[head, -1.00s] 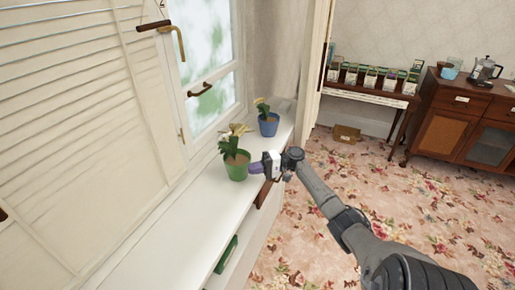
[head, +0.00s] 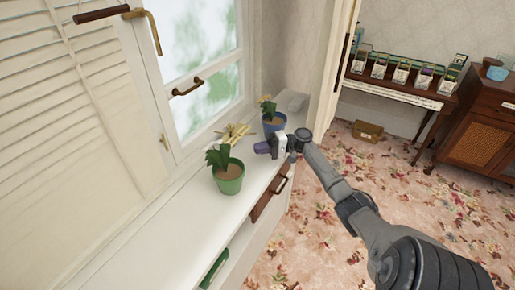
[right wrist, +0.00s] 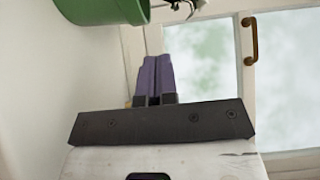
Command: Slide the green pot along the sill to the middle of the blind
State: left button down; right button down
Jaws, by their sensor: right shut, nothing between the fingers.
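The green pot (head: 230,180) with a leafy, pale-flowered plant stands upright on the white sill (head: 160,232), near its front edge. The slatted cream blind (head: 85,125) is to its left. My right gripper (head: 262,147) is shut and empty, beyond the pot and to its right, with a gap between them, close to the blue pot. In the right wrist view its purple fingers (right wrist: 156,76) are together, and the green pot's edge (right wrist: 100,8) shows at top left. My left gripper is out of view.
A blue pot (head: 275,124) with a plant stands farther along the sill. Drawers (head: 268,198) sit below the sill's front edge. The sill nearer than the green pot looks clear.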

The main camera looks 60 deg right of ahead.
aim_at(234, 167)
jog(key=x, duration=0.3)
jog(key=a+x, duration=0.1)
jog(key=x, duration=0.2)
jog(key=s+x, duration=0.1)
jog(key=x, duration=0.2)
jog(key=shift+a, duration=0.25)
jog(key=shift+a+b, duration=0.3)
jog(key=shift+a, duration=0.45)
jog(key=shift+a, duration=0.1)
